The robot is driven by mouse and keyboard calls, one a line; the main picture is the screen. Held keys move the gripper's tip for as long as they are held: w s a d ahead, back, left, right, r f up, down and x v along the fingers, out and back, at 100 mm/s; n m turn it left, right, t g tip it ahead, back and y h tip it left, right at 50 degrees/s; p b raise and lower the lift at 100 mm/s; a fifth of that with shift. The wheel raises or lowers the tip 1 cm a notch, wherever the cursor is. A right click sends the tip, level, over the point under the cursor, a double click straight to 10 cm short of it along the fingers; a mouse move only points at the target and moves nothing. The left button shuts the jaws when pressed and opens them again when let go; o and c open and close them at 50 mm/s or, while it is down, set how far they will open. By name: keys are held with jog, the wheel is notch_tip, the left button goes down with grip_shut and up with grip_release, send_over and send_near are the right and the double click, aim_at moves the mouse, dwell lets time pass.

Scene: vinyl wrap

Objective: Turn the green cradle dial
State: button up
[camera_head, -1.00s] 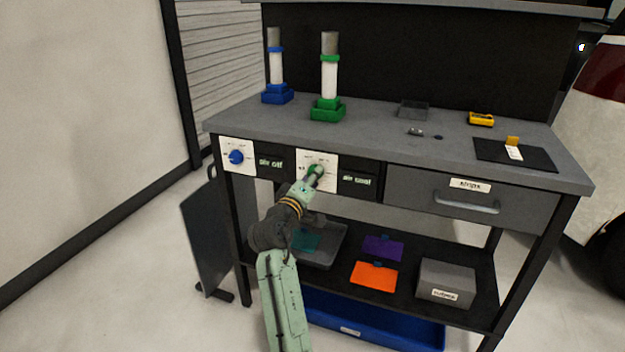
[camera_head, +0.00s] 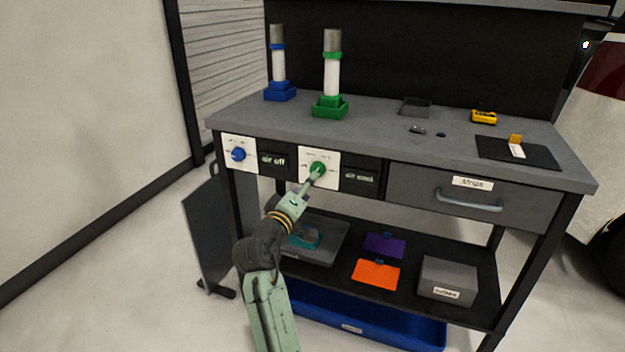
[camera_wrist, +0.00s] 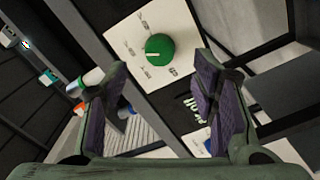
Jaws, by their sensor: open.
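The green dial (camera_head: 318,168) sits on a white plate (camera_head: 332,180) on the front of the workbench, below the green cradle (camera_head: 330,107). In the wrist view the dial (camera_wrist: 159,47) shows whole, with a pale pointer line and markings on the plate around it. My gripper (camera_head: 313,176) is in front of the dial in the head view. In the wrist view my gripper (camera_wrist: 160,88) is open, its two dark pads apart and nothing between them. The dial lies beyond the fingertips, between them in the picture, and looks clear of both pads.
A blue dial (camera_head: 238,154) on a similar plate is to the left. A dark label panel (camera_head: 358,178) is right of the green dial, then a drawer (camera_head: 470,196) with a protruding handle. A lower shelf holds a grey tray (camera_head: 318,249) and a grey box (camera_head: 447,279).

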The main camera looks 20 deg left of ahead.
jog(key=s, duration=0.5)
jog(key=shift+s+a, duration=0.1)
jog(key=shift+s, duration=0.2)
